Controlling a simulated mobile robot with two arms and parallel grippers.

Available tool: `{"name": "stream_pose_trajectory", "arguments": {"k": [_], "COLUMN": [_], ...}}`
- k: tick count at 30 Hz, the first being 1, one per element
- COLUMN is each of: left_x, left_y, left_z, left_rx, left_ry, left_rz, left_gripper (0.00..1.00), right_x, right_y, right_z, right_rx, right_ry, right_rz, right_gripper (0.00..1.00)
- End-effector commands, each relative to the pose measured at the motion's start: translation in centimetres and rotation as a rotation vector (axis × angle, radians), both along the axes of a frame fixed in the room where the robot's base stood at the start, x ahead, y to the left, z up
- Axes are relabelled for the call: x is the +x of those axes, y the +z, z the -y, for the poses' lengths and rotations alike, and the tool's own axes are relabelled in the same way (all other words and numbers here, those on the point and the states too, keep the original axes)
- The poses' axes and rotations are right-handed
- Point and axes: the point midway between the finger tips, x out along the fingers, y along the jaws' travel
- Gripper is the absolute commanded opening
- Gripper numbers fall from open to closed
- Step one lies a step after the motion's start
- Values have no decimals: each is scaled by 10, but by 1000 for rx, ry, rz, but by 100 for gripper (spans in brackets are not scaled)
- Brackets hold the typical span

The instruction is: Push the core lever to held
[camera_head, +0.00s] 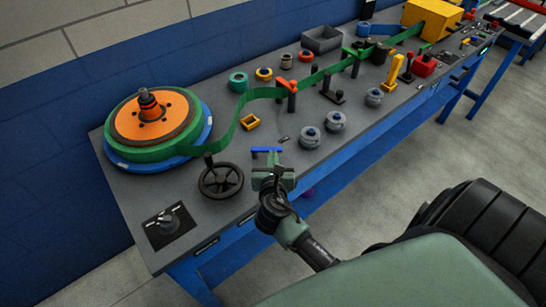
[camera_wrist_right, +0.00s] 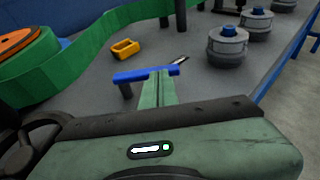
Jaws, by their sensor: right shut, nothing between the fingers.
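A blue lever (camera_head: 266,149) with a flat bar handle stands near the front edge of the bench, right of the black handwheel; no label on it can be read. It also shows in the wrist view (camera_wrist_right: 135,75), its bar running across the picture on a dark post. My right gripper (camera_head: 268,168) is shut and empty, just in front of the lever. In the wrist view its fingertips (camera_wrist_right: 161,78) reach the bar's right part; I cannot tell whether they touch it. My left gripper is not in view.
A green strip (camera_head: 241,115) runs from the orange-centred reel (camera_head: 181,108) along the bench. The handwheel (camera_head: 221,181) is left of my gripper. Grey knobs (camera_head: 309,138) stand to the right.

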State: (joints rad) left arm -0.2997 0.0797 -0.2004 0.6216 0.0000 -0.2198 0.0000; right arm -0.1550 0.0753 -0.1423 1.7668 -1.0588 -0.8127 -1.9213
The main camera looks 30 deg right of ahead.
Motion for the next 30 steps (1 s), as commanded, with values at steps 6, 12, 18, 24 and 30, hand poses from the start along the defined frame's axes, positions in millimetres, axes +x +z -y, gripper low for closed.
{"name": "stream_pose_trajectory", "arguments": {"k": [6,12,18,24,30], "left_x": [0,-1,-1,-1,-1], "left_y": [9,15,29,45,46], "left_z": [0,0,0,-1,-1], "left_rx": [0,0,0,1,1], "left_ry": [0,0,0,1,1], "left_rz": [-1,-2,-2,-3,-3], "left_gripper": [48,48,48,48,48], "right_x": [1,2,4,9,17], "right_y": [1,2,4,4,1], "right_z": [3,6,12,22,30], "right_rx": [-2,-2,-6,-10,-9], "right_ry": [45,75,150,292,451], "right_rz": [-1,-1,-3,-4,-3], "right_gripper": [0,0,0,0,0]}}
